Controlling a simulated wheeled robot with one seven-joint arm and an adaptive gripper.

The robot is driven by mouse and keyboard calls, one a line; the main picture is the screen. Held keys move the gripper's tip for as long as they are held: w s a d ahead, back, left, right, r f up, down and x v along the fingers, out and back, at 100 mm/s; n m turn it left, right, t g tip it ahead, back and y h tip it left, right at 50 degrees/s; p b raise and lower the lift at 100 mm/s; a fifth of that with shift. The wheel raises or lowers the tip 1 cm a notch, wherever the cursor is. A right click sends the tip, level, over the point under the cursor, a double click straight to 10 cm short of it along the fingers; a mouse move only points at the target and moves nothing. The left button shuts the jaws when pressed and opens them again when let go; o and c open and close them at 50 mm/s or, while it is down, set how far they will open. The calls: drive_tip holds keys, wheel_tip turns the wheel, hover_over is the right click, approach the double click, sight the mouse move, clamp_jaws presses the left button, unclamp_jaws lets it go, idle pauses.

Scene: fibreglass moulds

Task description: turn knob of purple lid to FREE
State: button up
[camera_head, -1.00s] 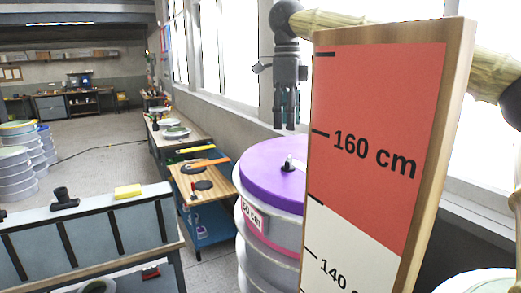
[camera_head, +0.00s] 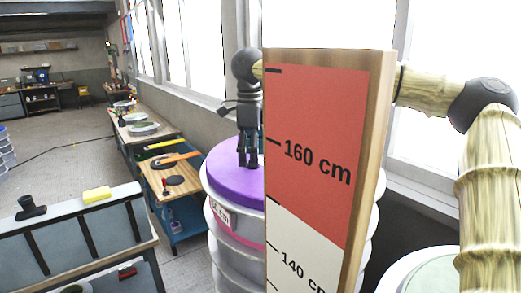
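The purple lid (camera_head: 227,184) sits on top of a stack of whitish round drums with a pink band below it. The right part of the lid is hidden by a tall measuring board. My gripper (camera_head: 248,164) points straight down over the lid, with its fingertips at or just above the lid's surface by the board's left edge. The lid's knob does not show; it is hidden behind or between the fingers, or behind the board. I cannot tell whether the fingers are closed on it.
The measuring board (camera_head: 320,150), marked 160 cm and 140 cm, stands close in front and blocks the view. A workbench with tools (camera_head: 172,180) lies left of the drums. A grey cabinet (camera_head: 65,240) is at the front left.

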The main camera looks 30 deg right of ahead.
drive_tip(key=shift+w+a+f, duration=0.4)
drive_tip(key=shift+w+a, duration=0.15)
drive_tip(key=shift+a, duration=0.1)
drive_tip(key=shift+s+d, duration=0.25)
drive_tip(key=shift+d, duration=0.3)
drive_tip(key=shift+s+d, duration=0.2)
drive_tip(key=shift+d, duration=0.3)
drive_tip(key=c, duration=0.6)
drive_tip(key=shift+w+d, duration=0.15)
drive_tip(key=c, duration=0.4)
drive_tip(key=shift+a, duration=0.4)
drive_tip(key=shift+a+m, duration=0.15)
drive_tip(key=shift+m, duration=0.65)
drive_tip(key=shift+c, duration=0.2)
drive_tip(key=m, duration=0.6)
drive_tip(key=shift+w+b, duration=0.1)
drive_tip(key=shift+b, duration=0.25)
drive_tip(key=m, duration=0.2)
drive_tip(key=m+b, duration=0.1)
drive_tip(key=m, duration=0.2)
drive_tip(key=shift+d+m, duration=0.2)
drive_tip(key=shift+m, duration=0.1)
drive_tip(key=shift+m+b, duration=0.5)
drive_tip(key=shift+m, duration=1.4)
